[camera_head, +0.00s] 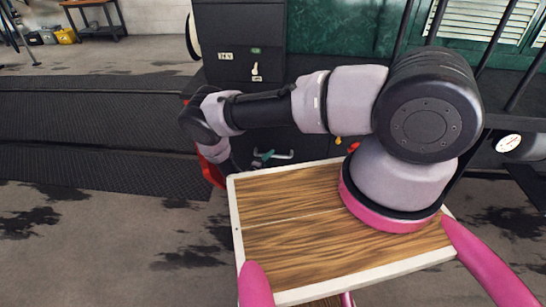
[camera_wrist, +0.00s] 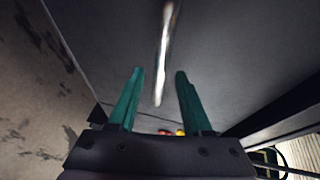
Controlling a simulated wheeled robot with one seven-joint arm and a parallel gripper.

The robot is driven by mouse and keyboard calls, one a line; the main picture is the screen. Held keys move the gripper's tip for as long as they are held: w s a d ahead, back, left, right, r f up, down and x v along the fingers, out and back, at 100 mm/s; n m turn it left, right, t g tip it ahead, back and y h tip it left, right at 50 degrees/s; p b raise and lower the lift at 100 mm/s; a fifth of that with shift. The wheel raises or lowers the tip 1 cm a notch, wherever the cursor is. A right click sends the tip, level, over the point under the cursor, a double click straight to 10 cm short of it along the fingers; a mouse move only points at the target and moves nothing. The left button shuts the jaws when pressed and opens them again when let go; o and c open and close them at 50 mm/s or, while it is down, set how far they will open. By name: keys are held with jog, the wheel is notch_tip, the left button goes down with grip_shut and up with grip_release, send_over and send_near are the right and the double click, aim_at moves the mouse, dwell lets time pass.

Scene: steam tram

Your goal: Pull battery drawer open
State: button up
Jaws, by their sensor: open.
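The battery drawer front is a dark grey panel (camera_wrist: 230,50) that fills most of the wrist view. Its handle is a bright metal bar (camera_wrist: 163,55). The handle also shows in the head view (camera_head: 284,156), low on the dark cabinet, partly behind my gripper. My gripper (camera_wrist: 160,72) is open, with one green finger on each side of the bar's near end in the picture. Nothing is clamped. In the head view its green fingers (camera_head: 263,157) are beside the handle's left end. I cannot tell how deep the bar sits between the fingers.
The dark cabinet (camera_head: 240,22) rises above, with a 24 V label and a pale key-shaped part (camera_head: 256,72). My wooden tray top lies in front. Small red and yellow parts (camera_wrist: 180,132) show beyond the gripper. Open floor (camera_head: 90,240) lies to the left.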

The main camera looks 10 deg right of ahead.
jog(key=shift+x, duration=1.35)
grip_shut()
dwell(0.4)
